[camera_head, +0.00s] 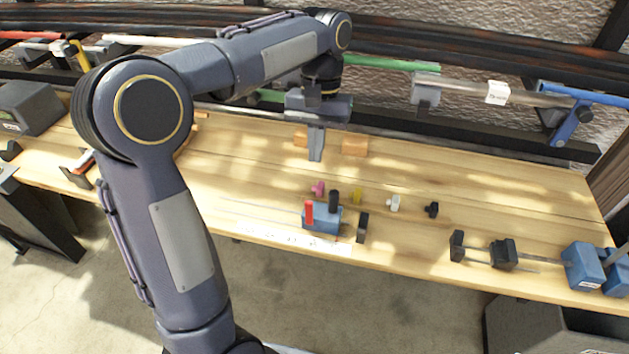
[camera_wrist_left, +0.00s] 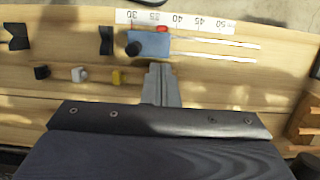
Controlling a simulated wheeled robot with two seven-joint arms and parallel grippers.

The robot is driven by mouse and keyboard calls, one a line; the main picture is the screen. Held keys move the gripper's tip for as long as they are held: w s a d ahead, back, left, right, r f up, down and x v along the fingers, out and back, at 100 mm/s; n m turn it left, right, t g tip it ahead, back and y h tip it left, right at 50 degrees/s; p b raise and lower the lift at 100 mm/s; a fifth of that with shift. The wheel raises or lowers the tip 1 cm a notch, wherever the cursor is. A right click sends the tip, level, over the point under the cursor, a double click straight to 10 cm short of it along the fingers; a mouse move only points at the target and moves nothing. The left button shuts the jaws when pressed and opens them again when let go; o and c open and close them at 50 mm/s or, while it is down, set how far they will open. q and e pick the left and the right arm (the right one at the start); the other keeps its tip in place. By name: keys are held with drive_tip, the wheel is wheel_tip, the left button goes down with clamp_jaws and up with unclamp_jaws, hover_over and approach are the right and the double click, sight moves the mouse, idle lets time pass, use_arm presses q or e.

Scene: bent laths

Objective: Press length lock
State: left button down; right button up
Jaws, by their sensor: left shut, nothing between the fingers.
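A blue block (camera_head: 322,224) sits near the bench's front edge. A red upright lever or pin (camera_head: 309,211) and a black one (camera_head: 334,200) stand on it. I cannot tell which of these is the length lock. In the left wrist view the blue block (camera_wrist_left: 151,43) lies just beyond my fingertips, with the black knob (camera_wrist_left: 133,48) and the red tip (camera_wrist_left: 162,29). My left gripper (camera_head: 315,158) points down, shut and empty, above the bench behind the block. Its fingers also show in the wrist view (camera_wrist_left: 160,70). My right gripper is not in view.
A numbered scale strip (camera_wrist_left: 180,22) runs along the front edge. Wooden blocks (camera_head: 354,146) lie behind my gripper.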

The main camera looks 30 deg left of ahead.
sight(309, 213)
use_arm(q)
drive_tip(key=shift+s, duration=0.1)
drive_tip(key=x, duration=1)
drive_tip(key=shift+b, duration=0.3)
drive_tip(key=shift+s+d+r+t+b, duration=0.1)
drive_tip(key=shift+s+t+b, duration=0.1)
drive_tip(key=shift+t+b, duration=0.25)
